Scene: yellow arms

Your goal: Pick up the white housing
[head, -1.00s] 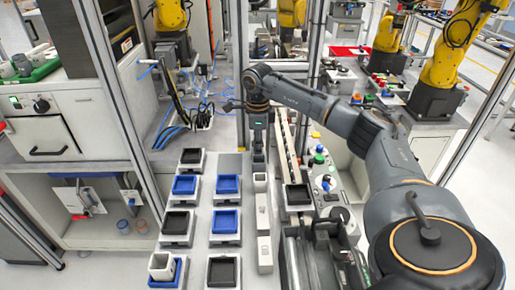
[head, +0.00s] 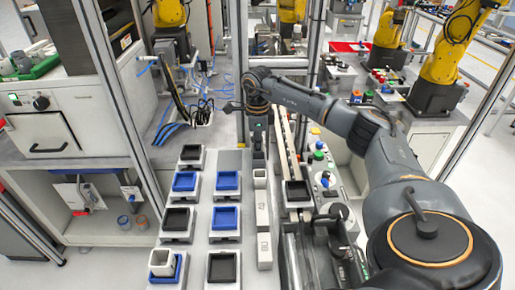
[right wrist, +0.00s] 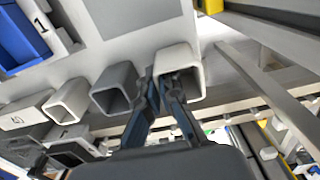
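The white housing (right wrist: 188,62) is a square, open-ended tube at the end of a row in the right wrist view. My right gripper (right wrist: 160,82) is at it, with one finger inside its opening and the other outside, on the grey housing's side. The fingertips straddle its near wall. I cannot tell whether they press on it. In the head view my right gripper (head: 259,155) points down at the far end of the row, and the housing at its fingertips is hard to make out. My left gripper is not in view.
A grey housing (right wrist: 113,85) stands close beside the white one, with a lighter housing (right wrist: 72,97) beyond. Black and blue fixtures (head: 227,181) stand to the left, one (head: 181,268) holding another white housing (head: 162,258). A metal post (head: 243,70) and a conveyor are close by.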

